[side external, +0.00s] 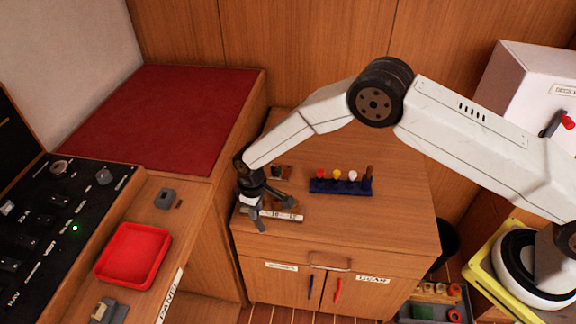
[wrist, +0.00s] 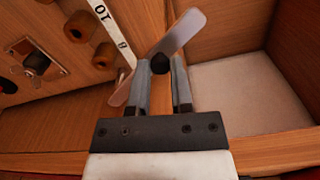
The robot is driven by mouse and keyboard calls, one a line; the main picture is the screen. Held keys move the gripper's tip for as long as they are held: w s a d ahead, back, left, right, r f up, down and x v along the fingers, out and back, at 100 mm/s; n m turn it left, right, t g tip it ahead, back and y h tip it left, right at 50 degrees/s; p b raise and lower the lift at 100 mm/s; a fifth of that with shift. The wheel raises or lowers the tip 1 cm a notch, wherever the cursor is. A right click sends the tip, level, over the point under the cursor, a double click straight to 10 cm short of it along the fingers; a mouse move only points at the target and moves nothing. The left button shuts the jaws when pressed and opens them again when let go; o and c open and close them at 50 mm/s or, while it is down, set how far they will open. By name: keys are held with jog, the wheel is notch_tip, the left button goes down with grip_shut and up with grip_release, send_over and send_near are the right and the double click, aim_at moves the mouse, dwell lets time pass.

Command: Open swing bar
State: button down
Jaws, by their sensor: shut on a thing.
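A flat pale metal bar (wrist: 183,30), apparently the swing bar, runs diagonally past my fingertips in the wrist view, with a round black knob (wrist: 160,63) on it. My gripper (wrist: 161,66) has its fingers on either side of this knob and is shut on it. In the side external view my gripper (side external: 268,212) is low over the left front of the wooden cabinet top (side external: 390,225). There the bar and knob cannot be told apart from the fingers. A white numbered strip (side external: 287,216) lies beside the fingers; it also shows in the wrist view (wrist: 112,28).
A blue rack (side external: 340,187) with several coloured pegs stands right of my gripper. A dark-knobbed plate (side external: 283,172) lies behind it. Left are a red tray (side external: 133,256) and a switch panel (side external: 65,220). The cabinet top's right front is clear.

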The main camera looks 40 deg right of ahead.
jog(key=shift+w+a+m, duration=0.35)
jog(key=shift+a+m, duration=0.45)
jog(key=shift+m, duration=0.1)
jog(key=shift+w+a+m, duration=0.4)
jog(key=shift+a+m, duration=0.45)
jog(key=shift+m, duration=0.05)
jog(key=shift+w+a+m, duration=0.35)
jog(key=shift+a+m, duration=0.45)
jog(key=shift+m, duration=0.1)
jog(key=c, duration=0.5)
grip_release()
jog(key=shift+r, duration=0.15)
notch_tip(320, 180, up, 8)
jog(key=shift+f, duration=0.25)
jog(key=shift+d, duration=0.1)
